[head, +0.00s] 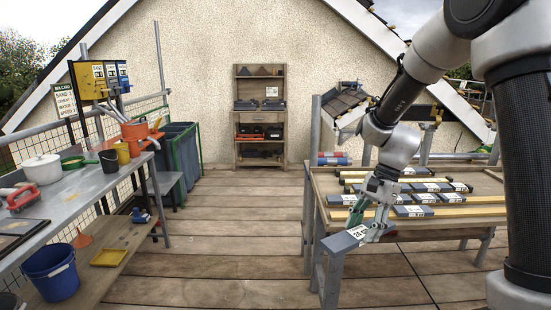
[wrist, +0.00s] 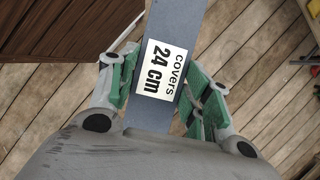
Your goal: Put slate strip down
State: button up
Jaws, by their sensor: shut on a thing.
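A blue-grey slate strip (head: 343,244) with a white label is held in my gripper (head: 372,225), in front of the near left corner of the right-hand wooden workbench. In the wrist view the slate strip (wrist: 178,25) runs between the green-padded fingers of my gripper (wrist: 172,90), and its label reads "covers 24 cm". The strip is off the bench top, with wooden decking below it. More slate strips (head: 413,211) with white labels lie in rows between wooden battens on the workbench (head: 460,222).
The left metal bench (head: 85,200) holds a white pot, a red tool and orange and yellow containers. A blue bucket (head: 50,272) stands on its lower shelf. Green-framed bins (head: 180,150) stand behind it. A wooden shelf unit (head: 260,120) is at the wall. The middle decking is clear.

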aim_at(368, 224)
jog(key=w+n, duration=0.1)
jog(key=n, duration=0.1)
jog(key=w+d+n+g+h, duration=0.1)
jog(key=w+d+f+n, duration=0.1)
jog(key=n, duration=0.1)
jog(key=shift+d+n+g, duration=0.15)
jog(key=shift+n+g, duration=0.15)
jog(key=shift+g, duration=0.1)
jog(key=w+d+f+n+h, duration=0.2)
jog(key=w+d+f+n, duration=0.2)
jog(key=f, duration=0.7)
jog(key=shift+w+n+h, duration=0.4)
jog(key=shift+w+n, duration=0.1)
jog(key=shift+n, duration=0.8)
